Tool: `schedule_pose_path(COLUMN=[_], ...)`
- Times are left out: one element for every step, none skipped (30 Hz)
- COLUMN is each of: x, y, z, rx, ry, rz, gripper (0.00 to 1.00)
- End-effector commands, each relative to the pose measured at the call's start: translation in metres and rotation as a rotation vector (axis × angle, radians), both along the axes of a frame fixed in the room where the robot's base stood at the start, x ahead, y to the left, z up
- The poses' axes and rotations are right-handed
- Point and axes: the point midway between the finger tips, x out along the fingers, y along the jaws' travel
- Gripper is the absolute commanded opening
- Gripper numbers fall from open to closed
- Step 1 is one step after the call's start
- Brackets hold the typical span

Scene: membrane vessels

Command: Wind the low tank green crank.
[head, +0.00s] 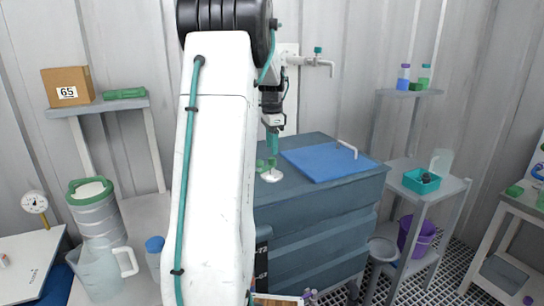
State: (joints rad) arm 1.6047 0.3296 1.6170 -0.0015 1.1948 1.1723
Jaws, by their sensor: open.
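My gripper (272,150) hangs from my arm with its teal fingers pointing down, over the left part of the blue-grey cabinet top. It is open, and I see nothing held in it. Just below the fingers are small green parts (260,165) beside a white round disc (271,176). They may be the green crank, but they are too small to tell, and I cannot tell whether the fingers touch them. No tank is clearly recognisable there. My white arm hides the area just left of the cabinet.
A wall tap (318,60) is above. At left stand a green-rimmed container (97,215) and a clear jug (100,270). A grey shelf cart (440,187) is at right.

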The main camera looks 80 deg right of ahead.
Motion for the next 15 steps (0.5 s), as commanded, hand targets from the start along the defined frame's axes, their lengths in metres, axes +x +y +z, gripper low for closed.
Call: schedule_pose_path(x=[0.0,0.0,0.0,0.0,0.0,0.0,0.0,0.0,0.0,0.0,0.0,0.0,0.0,0.0,0.0], y=[0.001,0.001,0.0,0.001,0.001,0.0,0.0,0.0,0.0,0.0,0.0,0.0,0.0,0.0,0.0], z=[-0.01,-0.015,-0.021,-0.025,-0.029,-0.034,-0.036,-0.039,-0.041,-0.043,-0.044,-0.045,-0.046,-0.046,-0.046], rx=[0.004,0.004,0.003,0.004,0.004,0.003,0.001,0.001,0.001,0.001,0.0,0.0,0.0,-0.001,-0.001], ry=[-0.001,0.0,-0.001,-0.001,-0.001,-0.001,-0.001,-0.001,-0.001,-0.001,-0.001,-0.001,-0.001,-0.001,-0.001], rz=[-0.001,-0.001,-0.001,-0.001,-0.002,-0.002,-0.002,-0.002,-0.002,-0.002,-0.002,-0.003,-0.003,-0.003,-0.003], gripper=[0.48,0.48,0.48,0.48,0.48,0.48,0.48,0.48,0.48,0.48,0.48,0.48,0.48,0.48,0.48])
